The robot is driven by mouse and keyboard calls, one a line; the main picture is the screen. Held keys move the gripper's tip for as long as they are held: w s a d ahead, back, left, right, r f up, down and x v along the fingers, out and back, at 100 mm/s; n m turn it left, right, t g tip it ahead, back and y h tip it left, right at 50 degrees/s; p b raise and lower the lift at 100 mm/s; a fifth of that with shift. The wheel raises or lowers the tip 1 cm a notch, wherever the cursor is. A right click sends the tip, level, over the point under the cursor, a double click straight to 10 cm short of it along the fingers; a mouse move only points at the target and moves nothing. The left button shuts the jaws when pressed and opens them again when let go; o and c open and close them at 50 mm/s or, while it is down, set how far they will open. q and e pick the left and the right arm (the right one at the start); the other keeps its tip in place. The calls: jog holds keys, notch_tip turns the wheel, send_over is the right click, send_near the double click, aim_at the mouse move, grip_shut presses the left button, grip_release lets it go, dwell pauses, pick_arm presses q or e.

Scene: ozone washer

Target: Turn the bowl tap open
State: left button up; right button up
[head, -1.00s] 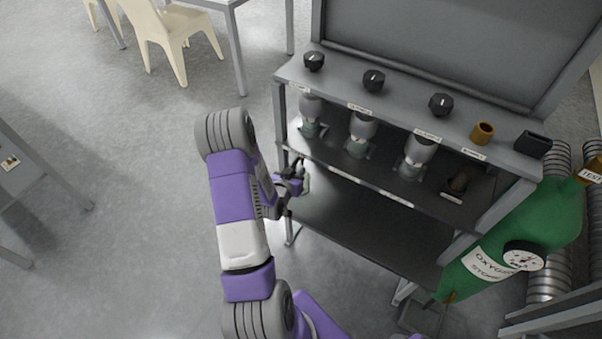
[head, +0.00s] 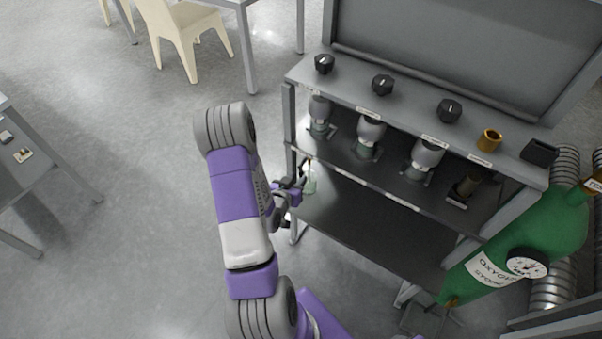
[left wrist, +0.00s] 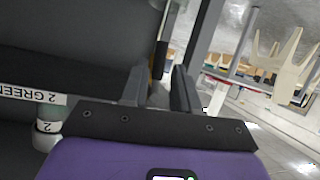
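In the left wrist view the two fingers (left wrist: 160,88) stand apart. A dark upright piece with a thin orange edge (left wrist: 160,58) shows beyond the gap; I cannot tell whether it is between the fingers. Which part is the bowl tap is not clear. Black knobs stand on the top ledge: left (head: 324,64), middle (head: 382,84) and right (head: 449,110). My right gripper is not in view.
A brass cup (head: 489,139) and a black box (head: 538,152) are on the ledge's right.

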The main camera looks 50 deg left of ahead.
pick_arm(q)
jog(key=shift+v, duration=0.85)
